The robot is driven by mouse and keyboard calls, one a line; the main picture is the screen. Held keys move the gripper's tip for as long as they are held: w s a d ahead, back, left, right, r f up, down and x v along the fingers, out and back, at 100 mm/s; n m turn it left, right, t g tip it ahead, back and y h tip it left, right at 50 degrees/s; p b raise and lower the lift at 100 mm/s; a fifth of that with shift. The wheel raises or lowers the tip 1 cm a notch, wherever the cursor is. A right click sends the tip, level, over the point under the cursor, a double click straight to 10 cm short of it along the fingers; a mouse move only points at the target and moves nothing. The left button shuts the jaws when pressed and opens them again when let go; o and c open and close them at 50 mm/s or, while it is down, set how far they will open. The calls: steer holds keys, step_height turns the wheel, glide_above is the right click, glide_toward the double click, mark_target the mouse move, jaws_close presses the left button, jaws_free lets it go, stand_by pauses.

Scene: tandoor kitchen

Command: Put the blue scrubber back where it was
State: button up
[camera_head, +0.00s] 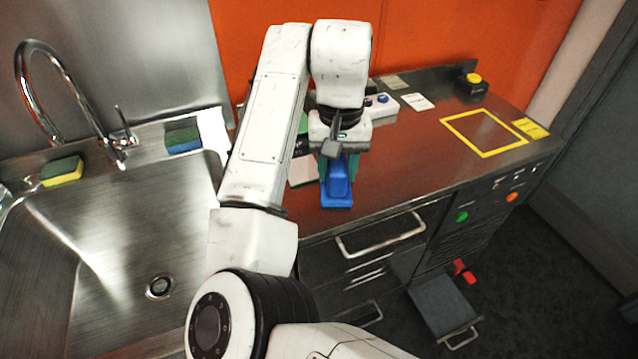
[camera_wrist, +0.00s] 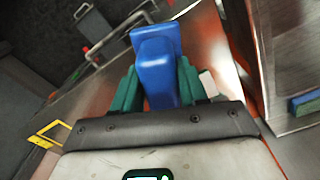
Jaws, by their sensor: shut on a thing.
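The blue scrubber (camera_head: 338,191) is a solid blue piece with a raised grip and a flat, wider base. My gripper (camera_head: 338,170) is above the counter (camera_head: 400,170), with its green fingers shut on the scrubber's grip from both sides. In the wrist view the scrubber (camera_wrist: 155,66) sits between the two green fingers of my gripper (camera_wrist: 158,84). The scrubber is close to the counter's front edge; I cannot tell whether it touches the counter.
A blue-green sponge (camera_head: 183,139) and a yellow-green sponge (camera_head: 62,171) lie on the sink's back ledge near the faucet (camera_head: 70,85). The sink (camera_head: 110,260) is empty. A yellow square outline (camera_head: 484,155) marks bare counter at right. A yellow button (camera_head: 474,79) stands behind it.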

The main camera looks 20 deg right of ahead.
steer(key=shift+w+a+f+b, duration=0.2)
steer(key=shift+w+f, duration=0.8)
steer(key=shift+f, duration=0.6)
steer(key=shift+w+a+f+b, duration=0.1)
steer(key=shift+w+f+b, duration=0.15)
steer(key=shift+w+f, duration=1.05)
steer(key=shift+w+a+f+b, duration=0.15)
steer(key=shift+w+f, duration=0.55)
steer(key=shift+f, duration=1.15)
steer(key=shift+f, duration=0.1)
steer(key=o, duration=1.1)
step_height(320, 180, up, 12)
steer(key=shift+r+p, duration=0.1)
steer(key=shift+p, duration=0.25)
